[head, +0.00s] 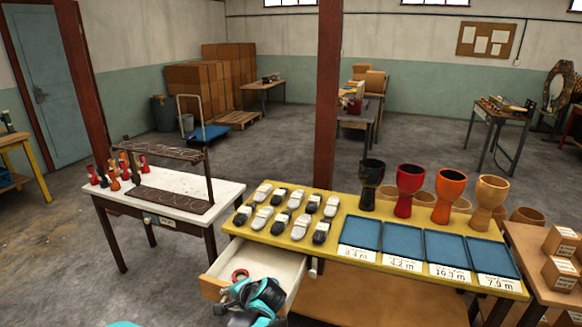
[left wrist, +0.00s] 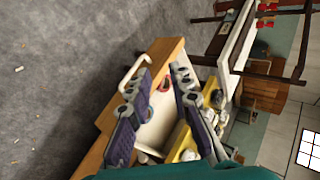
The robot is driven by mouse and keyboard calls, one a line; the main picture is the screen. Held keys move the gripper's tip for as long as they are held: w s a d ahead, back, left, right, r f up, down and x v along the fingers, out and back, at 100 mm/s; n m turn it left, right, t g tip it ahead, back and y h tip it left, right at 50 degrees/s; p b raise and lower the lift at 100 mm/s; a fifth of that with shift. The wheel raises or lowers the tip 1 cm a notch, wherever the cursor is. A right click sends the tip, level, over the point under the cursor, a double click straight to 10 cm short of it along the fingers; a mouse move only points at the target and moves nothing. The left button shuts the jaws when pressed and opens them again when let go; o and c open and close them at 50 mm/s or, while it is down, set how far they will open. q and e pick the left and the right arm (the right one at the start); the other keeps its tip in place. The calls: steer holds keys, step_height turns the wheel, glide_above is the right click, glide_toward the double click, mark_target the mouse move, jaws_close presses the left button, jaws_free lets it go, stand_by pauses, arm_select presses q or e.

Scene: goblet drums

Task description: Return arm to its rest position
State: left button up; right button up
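My left gripper (head: 248,293) is in front of the yellow table, at an open drawer (head: 284,264). In the left wrist view its two purple-grey fingers (left wrist: 164,74) stand apart with nothing held between them. A red ring (head: 240,274) lies in the drawer just beyond the gripper; it also shows between the fingers in the left wrist view (left wrist: 165,85). The drawer's pale handle (left wrist: 134,76) is beside one finger there; whether they touch I cannot tell. My right gripper is not in view.
The yellow table (head: 345,204) bears several pale and dark shoe-like items, blue trays (head: 404,238) with labels, and goblet drums (head: 409,184). A white table (head: 177,186) with a dark rack (head: 170,200) stands at left. The floor between is clear.

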arm_select(q)
steer(key=s+r+n+h, duration=0.3)
steer(key=s+n, duration=0.1)
steer(key=s, duration=0.8)
steer(key=s+r+n+h, duration=0.3)
steer(key=s+n, duration=0.1)
steer(key=s, duration=0.9)
steer(key=shift+s+d+r+n+h, duration=0.15)
steer(key=shift+s+r+n+h, duration=0.05)
steer(key=shift+r+n+h, duration=0.2)
